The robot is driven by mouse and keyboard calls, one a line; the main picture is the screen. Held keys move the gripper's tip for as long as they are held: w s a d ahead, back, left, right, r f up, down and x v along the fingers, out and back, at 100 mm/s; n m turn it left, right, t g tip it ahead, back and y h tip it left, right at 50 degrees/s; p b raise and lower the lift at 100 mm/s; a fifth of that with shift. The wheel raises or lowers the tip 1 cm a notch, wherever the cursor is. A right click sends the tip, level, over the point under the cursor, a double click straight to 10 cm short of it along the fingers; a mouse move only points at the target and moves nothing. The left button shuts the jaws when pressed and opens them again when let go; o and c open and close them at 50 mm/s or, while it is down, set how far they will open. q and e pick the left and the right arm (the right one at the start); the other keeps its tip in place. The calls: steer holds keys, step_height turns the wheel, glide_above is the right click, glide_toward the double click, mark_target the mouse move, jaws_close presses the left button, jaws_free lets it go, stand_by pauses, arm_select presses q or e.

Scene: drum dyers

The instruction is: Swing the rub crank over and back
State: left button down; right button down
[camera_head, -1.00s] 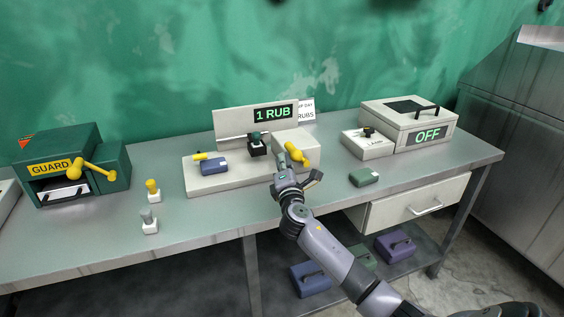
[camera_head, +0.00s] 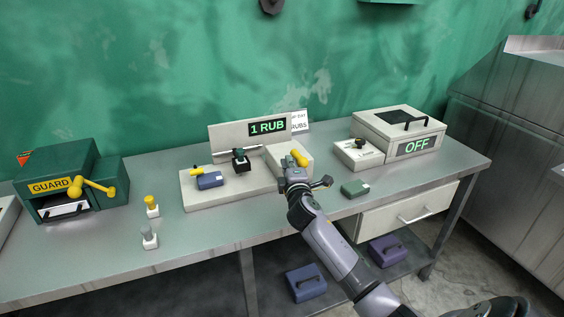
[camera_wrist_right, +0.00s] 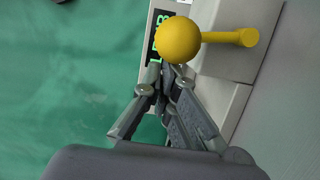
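The rub crank (camera_head: 299,158) is a yellow arm with a round knob on the white block at the right end of the rub machine (camera_head: 228,190). The crank's knob is large in the right wrist view (camera_wrist_right: 178,40). My right gripper (camera_head: 293,170) is just in front of the crank. Its fingers (camera_wrist_right: 168,72) come together at the tips, right by the knob; they are not around it, and I cannot tell if they touch. A black rubbing head (camera_head: 240,158) sits on the rail, left of the crank block. The display (camera_head: 267,127) reads "1 RUB". My left gripper is not in view.
A green guard box (camera_head: 75,180) with a yellow handle stands at left, two small knobbed pegs (camera_head: 151,207) in front. A blue block (camera_head: 209,180) lies on the machine base. A green block (camera_head: 355,188) and a box reading "OFF" (camera_head: 400,130) are at right.

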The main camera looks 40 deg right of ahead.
steer(key=d+m+p, duration=0.1)
steer(key=d+r+m+p, duration=0.1)
steer(key=d+p, duration=0.1)
steer(key=s+d+r+m+p, duration=0.1)
steer(key=m, duration=0.1)
steer(key=shift+s+d+r+g+y+p, duration=0.1)
steer(key=shift+d+g+y+p, duration=0.3)
steer(key=shift+s+d+f+m+y+p, duration=0.25)
steer(key=shift+d+m+p, duration=0.35)
steer(key=shift+d, duration=0.3)
steer(key=shift+s+d+f+m+y+p, duration=0.2)
steer(key=shift+d+m+p, duration=0.15)
steer(key=shift+d+m, duration=0.4)
steer(key=shift+s+d+f+m+y+p, duration=0.25)
steer(key=shift+d+m+p, duration=0.3)
steer(key=shift+d, duration=0.45)
steer(key=shift+w+r, duration=0.1)
